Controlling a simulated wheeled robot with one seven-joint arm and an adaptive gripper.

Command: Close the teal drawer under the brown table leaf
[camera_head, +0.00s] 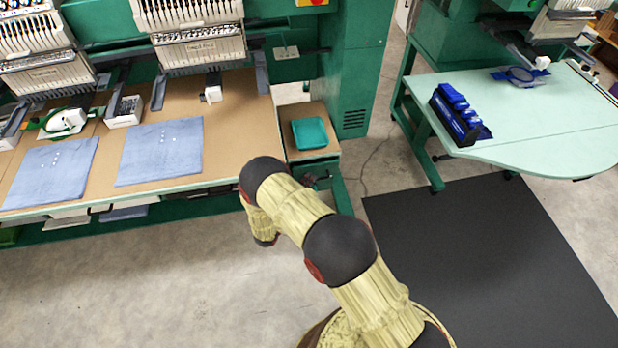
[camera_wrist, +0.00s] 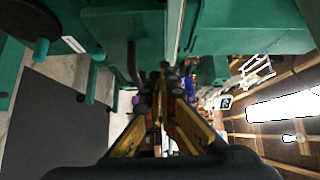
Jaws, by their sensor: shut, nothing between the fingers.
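The small brown table leaf (camera_head: 289,115) stands at the right end of the long work table in the head view, with a teal tray (camera_head: 309,133) on top. Under its front edge is a teal drawer (camera_head: 322,166) with a dark round knob; my arm stands partly in front of it. How far the drawer is out I cannot tell. My gripper is hidden behind my arm links in the head view. In the wrist view my gripper (camera_wrist: 162,82), with yellow and black fingers, is shut and empty, close to teal surfaces above it.
Embroidery machines stand along the long brown table (camera_head: 245,125), where blue cloths (camera_head: 160,152) lie. A pale green table (camera_head: 545,120) with blue boxes (camera_head: 457,112) is at the right. A black mat (camera_head: 485,265) lies on the floor. The concrete floor (camera_head: 170,285) at the front left is clear.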

